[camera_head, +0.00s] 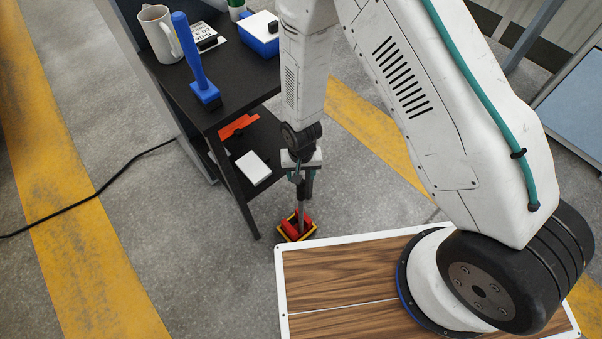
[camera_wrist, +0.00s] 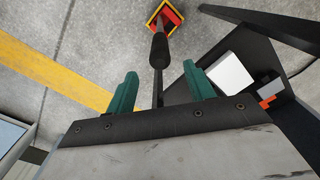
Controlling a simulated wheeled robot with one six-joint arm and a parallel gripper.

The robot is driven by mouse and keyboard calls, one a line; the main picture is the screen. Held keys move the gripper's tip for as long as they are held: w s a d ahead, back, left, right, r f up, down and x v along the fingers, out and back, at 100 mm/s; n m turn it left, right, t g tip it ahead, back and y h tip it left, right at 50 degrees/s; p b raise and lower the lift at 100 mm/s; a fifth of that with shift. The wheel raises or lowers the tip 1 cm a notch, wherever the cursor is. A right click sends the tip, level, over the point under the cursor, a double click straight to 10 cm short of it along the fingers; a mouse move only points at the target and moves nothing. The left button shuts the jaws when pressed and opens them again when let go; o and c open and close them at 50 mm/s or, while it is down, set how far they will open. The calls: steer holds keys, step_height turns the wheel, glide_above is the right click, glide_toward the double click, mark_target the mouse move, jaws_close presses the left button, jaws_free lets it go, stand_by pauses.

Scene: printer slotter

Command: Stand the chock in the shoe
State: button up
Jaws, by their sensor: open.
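The red chock (camera_head: 291,228) stands low on the floor inside the yellow-edged shoe (camera_head: 307,237), just beyond the wood-topped panel. A dark upright handle rises from it toward my gripper (camera_head: 303,178). In the wrist view the red chock (camera_wrist: 171,16) shows at the top edge, within the yellow rim of the shoe (camera_wrist: 153,13). The handle's dark thick part (camera_wrist: 159,50) and thin shaft run down toward my gripper (camera_wrist: 158,90). Its two green fingers are apart, one each side of the shaft, with visible gaps. Whether the chock sits fully flat is too small to tell.
A black table (camera_head: 239,82) at upper left carries a mug (camera_head: 160,33), a blue-handled tool (camera_head: 196,62) and a blue box (camera_head: 260,38). Its lower shelf holds a white block (camera_head: 253,168) and an orange piece (camera_head: 238,126). Open floor lies left of the shoe.

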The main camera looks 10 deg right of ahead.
mark_target(301, 185)
step_height(301, 185, down, 8)
steer(key=shift+f, duration=0.15)
stand_by(0.3)
jaws_close()
stand_by(1.3)
steer(key=c, duration=0.6)
jaws_free()
steer(key=shift+a, duration=0.1)
jaws_close()
steer(key=shift+r, duration=0.2)
